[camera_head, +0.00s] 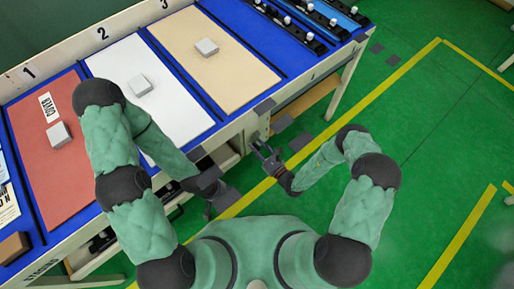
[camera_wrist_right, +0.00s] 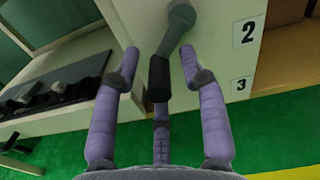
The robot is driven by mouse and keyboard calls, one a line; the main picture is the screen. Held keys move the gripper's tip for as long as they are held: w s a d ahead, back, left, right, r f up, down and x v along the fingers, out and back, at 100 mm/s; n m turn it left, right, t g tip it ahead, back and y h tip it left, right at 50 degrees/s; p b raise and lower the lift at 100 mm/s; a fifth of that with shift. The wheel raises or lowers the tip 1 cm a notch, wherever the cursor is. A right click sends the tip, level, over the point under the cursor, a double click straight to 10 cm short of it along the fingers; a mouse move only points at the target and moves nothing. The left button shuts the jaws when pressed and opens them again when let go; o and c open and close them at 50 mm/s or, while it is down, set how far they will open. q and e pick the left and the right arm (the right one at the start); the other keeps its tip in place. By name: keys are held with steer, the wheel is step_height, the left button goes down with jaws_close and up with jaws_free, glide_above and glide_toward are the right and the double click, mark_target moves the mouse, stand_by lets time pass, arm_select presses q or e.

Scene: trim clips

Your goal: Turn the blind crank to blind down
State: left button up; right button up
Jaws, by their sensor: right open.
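The crank (camera_wrist_right: 181,30) shows in the right wrist view as a grey arm with a black handle (camera_wrist_right: 158,80), beside a pale upright panel. My right gripper (camera_wrist_right: 160,56) is open, with its fingers spread around the handle. The handle lies between them in the picture; no clear contact shows. In the head view my right gripper (camera_head: 264,153) is at the front side of the bench, and the crank there is too small to make out well. My left gripper (camera_head: 218,198) hangs low by the bench front; its finger state is unclear. I cannot make out the blind.
The blue bench (camera_head: 225,118) holds a red panel (camera_head: 50,190), a white panel (camera_head: 180,115) and a tan panel (camera_head: 225,70), each with a pale block. Black clips lie on rails at the back right. Green floor to the right is mostly open.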

steer(key=shift+w, duration=0.1)
jaws_close()
steer(key=shift+a, duration=0.1)
steer(key=shift+a+r+m, duration=0.1)
steer(key=shift+r+m, duration=0.05)
steer(key=shift+m, duration=0.15)
steer(key=shift+s+a+r+m+p, duration=0.2)
steer(key=shift+r+m+p, duration=0.1)
steer(key=shift+m+p, duration=0.4)
steer(key=shift+s+a+r+m+p, duration=0.15)
steer(key=shift+r+m+p, duration=0.1)
steer(key=shift+m+p, duration=0.4)
steer(key=shift+s+a+r+m+p, duration=0.1)
steer(key=shift+r+m+p, duration=0.3)
steer(key=shift+m, duration=0.5)
steer(key=shift+s+a+r+m+p, duration=0.15)
steer(key=shift+m+p, duration=0.35)
steer(key=shift+m, duration=0.35)
steer(key=shift+w, duration=0.1)
jaws_free()
